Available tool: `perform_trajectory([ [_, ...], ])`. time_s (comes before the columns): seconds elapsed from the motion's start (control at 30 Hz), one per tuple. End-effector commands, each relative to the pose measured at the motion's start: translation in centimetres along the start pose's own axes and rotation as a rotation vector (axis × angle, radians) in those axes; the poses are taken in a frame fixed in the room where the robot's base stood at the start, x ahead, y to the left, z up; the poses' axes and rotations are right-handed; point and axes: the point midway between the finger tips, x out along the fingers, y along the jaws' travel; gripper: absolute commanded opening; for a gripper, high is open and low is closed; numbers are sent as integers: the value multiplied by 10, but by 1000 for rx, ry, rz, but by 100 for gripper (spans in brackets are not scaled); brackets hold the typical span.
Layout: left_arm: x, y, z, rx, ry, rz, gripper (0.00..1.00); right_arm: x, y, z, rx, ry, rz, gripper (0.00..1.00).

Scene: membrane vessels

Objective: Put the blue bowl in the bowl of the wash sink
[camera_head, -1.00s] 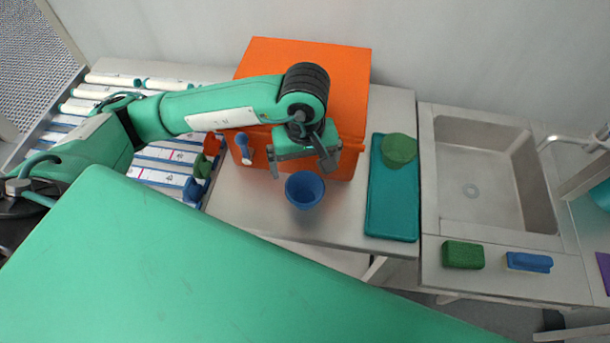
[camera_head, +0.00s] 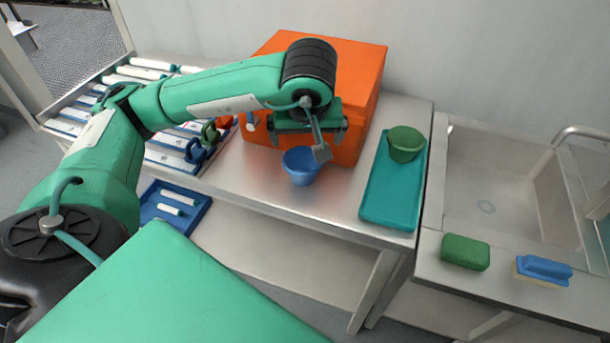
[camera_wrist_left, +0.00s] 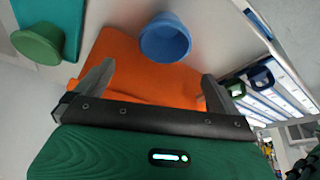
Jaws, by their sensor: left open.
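The blue bowl (camera_head: 301,168) stands upright on the steel table, in front of the orange box. My left gripper (camera_head: 300,143) is open and empty just behind and above the bowl, with one finger overlapping its rim in the head view. In the left wrist view the blue bowl (camera_wrist_left: 166,42) lies beyond the open fingertips (camera_wrist_left: 157,78), apart from them. The wash sink's bowl (camera_head: 487,180) is a steel basin at the right, with a drain in its floor and no object visible in it. My right gripper is not in view.
The orange box (camera_head: 360,75) stands close behind the gripper. A teal tray (camera_head: 388,205) with a green bowl (camera_head: 405,143) lies between the blue bowl and the sink. A green sponge (camera_head: 465,251) and a blue brush (camera_head: 543,270) sit on the sink's front ledge. A tap (camera_head: 580,133) overhangs the basin.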

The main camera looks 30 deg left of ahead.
Motion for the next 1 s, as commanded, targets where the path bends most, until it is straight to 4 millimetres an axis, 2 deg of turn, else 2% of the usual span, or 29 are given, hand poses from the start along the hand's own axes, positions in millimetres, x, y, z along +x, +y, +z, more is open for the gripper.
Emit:
perform_trajectory([
  [0.3,42,-1,2,-1,-5,-4,100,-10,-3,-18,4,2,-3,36],
  [0.43,58,-1,1,0,-2,-2,100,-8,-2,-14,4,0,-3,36],
  [0.67,71,-2,2,-1,-2,-2,100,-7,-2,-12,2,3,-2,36],
  [1.0,110,-8,7,-1,-3,-2,100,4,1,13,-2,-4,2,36],
])
